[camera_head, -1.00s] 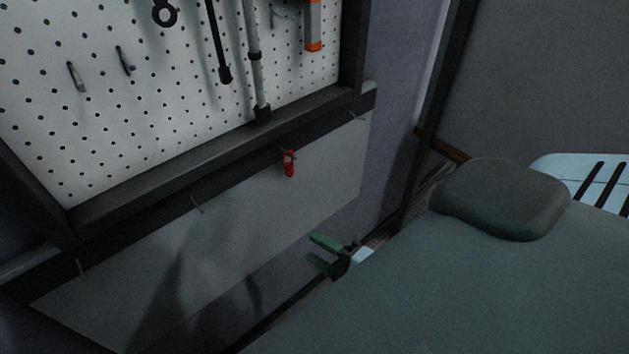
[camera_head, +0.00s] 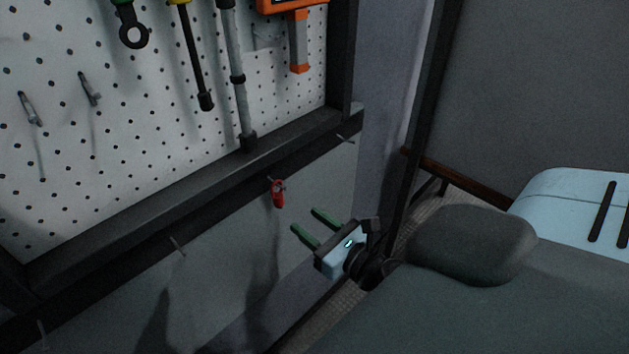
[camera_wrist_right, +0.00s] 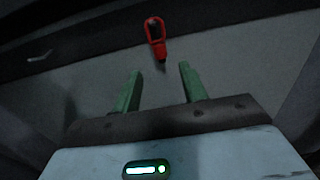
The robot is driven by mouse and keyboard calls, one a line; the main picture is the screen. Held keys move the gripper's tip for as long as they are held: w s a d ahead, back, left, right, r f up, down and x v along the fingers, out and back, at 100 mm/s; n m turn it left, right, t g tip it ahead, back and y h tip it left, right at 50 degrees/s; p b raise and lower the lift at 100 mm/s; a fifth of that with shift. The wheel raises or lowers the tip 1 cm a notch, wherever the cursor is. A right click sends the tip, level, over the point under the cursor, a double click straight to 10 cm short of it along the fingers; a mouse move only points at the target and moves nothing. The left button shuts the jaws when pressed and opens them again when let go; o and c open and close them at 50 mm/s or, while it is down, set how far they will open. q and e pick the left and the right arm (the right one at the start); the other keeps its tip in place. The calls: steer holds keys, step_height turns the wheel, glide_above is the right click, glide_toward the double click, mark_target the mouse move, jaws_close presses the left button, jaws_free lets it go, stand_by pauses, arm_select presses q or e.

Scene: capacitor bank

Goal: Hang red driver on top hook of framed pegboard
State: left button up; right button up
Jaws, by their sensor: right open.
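The red driver (camera_head: 278,193) hangs from a hook on the dark rail below the framed pegboard. It also shows in the right wrist view (camera_wrist_right: 155,38), beyond the fingertips and roughly between them. My right gripper (camera_head: 306,222) has green fingers, is open and empty, and is just below and to the right of the red driver, apart from it. The fingers also show in the right wrist view (camera_wrist_right: 161,70). The framed pegboard (camera_head: 60,150) is white with dark holes and a black frame. Its upper part is outside the view. My left gripper is not in view.
On the pegboard hang a black-ended tool (camera_head: 133,32), a yellow-handled tool (camera_head: 196,60), a grey rod (camera_head: 238,80) and an orange tool (camera_head: 298,40). Two bare hooks (camera_head: 90,88) are at the left. Other rail hooks (camera_head: 177,246) are empty. A wall post stands at the right.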

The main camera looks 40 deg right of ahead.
mark_target(282, 202)
steer(key=w, duration=0.5)
steer(key=shift+w+a, duration=0.15)
steer(key=shift+a, duration=0.05)
steer(key=shift+w+r+p, duration=0.2)
steer(key=shift+w+p, duration=0.2)
steer(key=shift+w, duration=0.6)
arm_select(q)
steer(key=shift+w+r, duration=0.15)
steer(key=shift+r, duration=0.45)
arm_select(e)
steer(key=shift+w+a+f, duration=0.15)
steer(key=shift+w+f, duration=0.05)
steer(key=shift+w, duration=0.85)
steer(key=shift+c, duration=0.4)
jaws_close()
arm_select(q)
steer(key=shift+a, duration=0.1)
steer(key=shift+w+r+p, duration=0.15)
steer(key=shift+p, duration=0.15)
arm_select(e)
steer(key=shift+r, duration=0.1)
